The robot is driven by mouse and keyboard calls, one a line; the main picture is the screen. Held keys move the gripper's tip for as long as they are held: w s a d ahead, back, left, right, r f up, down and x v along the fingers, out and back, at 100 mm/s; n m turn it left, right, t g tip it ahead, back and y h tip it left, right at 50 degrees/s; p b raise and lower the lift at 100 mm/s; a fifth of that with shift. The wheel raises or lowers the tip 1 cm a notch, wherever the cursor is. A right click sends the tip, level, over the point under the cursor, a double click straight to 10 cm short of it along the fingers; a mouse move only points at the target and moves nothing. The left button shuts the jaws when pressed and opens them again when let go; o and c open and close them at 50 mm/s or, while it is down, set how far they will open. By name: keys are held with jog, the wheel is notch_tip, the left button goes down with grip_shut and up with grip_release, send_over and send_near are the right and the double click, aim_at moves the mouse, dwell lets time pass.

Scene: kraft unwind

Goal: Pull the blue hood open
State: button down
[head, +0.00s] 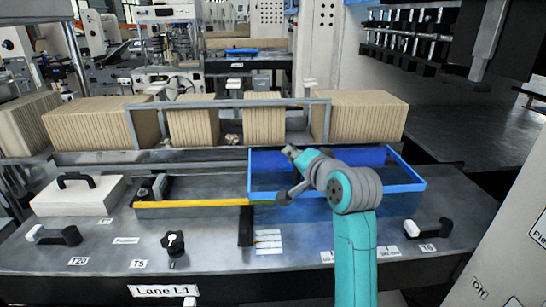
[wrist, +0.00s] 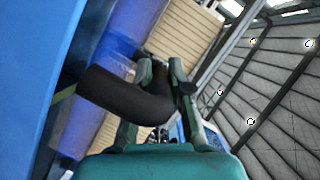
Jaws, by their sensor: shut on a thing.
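The blue hood (head: 400,187) is a blue-rimmed, see-through cover on the grey machine bench, right of the middle in the head view. Its blue side fills the left of the wrist view (wrist: 30,60). A thick black bent handle (wrist: 110,88) stands out from that blue side. My gripper (wrist: 160,72) is shut on this handle, with one finger on each side of it. In the head view my gripper (head: 284,198) is at the hood's left front, and its fingertips and the handle are hard to make out there.
Behind the hood stand several stacks of brown kraft sheets (head: 358,115) in a grey frame. A yellow bar (head: 195,203) runs left of my gripper. A black knob (head: 174,243), a white lid with a black handle (head: 78,194) and black levers (head: 428,230) sit on the bench.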

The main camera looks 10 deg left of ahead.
jog(key=shift+w+d+f, duration=0.1)
jog(key=shift+d, duration=0.3)
jog(key=c, duration=1.1)
grip_release()
jog(key=v, duration=1.2)
jog(key=shift+w, duration=0.1)
jog(key=shift+d, duration=0.1)
